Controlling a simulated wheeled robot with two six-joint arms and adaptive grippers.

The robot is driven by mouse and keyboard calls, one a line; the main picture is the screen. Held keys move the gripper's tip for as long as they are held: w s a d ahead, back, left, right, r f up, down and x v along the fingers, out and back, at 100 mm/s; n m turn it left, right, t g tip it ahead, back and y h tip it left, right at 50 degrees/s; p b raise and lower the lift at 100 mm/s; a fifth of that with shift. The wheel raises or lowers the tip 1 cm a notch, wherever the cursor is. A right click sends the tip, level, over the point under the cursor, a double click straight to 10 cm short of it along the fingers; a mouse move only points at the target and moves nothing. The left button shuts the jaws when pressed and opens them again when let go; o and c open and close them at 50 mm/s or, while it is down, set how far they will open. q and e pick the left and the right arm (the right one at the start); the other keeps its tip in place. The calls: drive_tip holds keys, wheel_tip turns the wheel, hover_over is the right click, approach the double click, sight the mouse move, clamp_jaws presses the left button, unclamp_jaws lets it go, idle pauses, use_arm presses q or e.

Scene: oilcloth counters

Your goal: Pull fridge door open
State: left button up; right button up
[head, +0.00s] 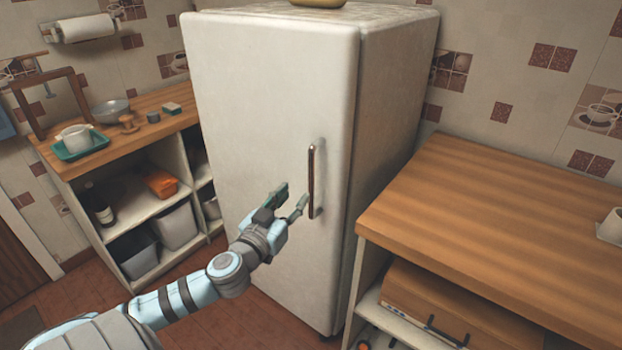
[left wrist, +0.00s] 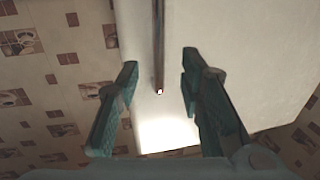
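The white fridge (head: 265,95) stands in the middle of the head view with its door shut. A dark vertical bar handle (head: 311,180) is on the door's right side. My left gripper (head: 293,195) is open in front of the door, near the lower part of the handle. In the left wrist view the handle (left wrist: 158,45) runs down from the top edge, and its end lies between the two spread fingers of the left gripper (left wrist: 160,82). The fingers do not touch the handle there. My right gripper is in neither view.
A wooden counter (head: 490,210) with a brown box-like drawer unit (head: 440,300) below stands right of the fridge. On the left, a shelf unit (head: 130,135) holds a teal tray (head: 82,148), bowl (head: 111,108) and bins. Open floor lies before the fridge.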

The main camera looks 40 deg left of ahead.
sight(310, 178)
use_arm(q)
drive_tip(key=p+x, duration=0.1)
drive_tip(key=x, duration=0.9)
drive_tip(key=shift+d, duration=0.1)
drive_tip(key=shift+c, duration=0.6)
clamp_jaws()
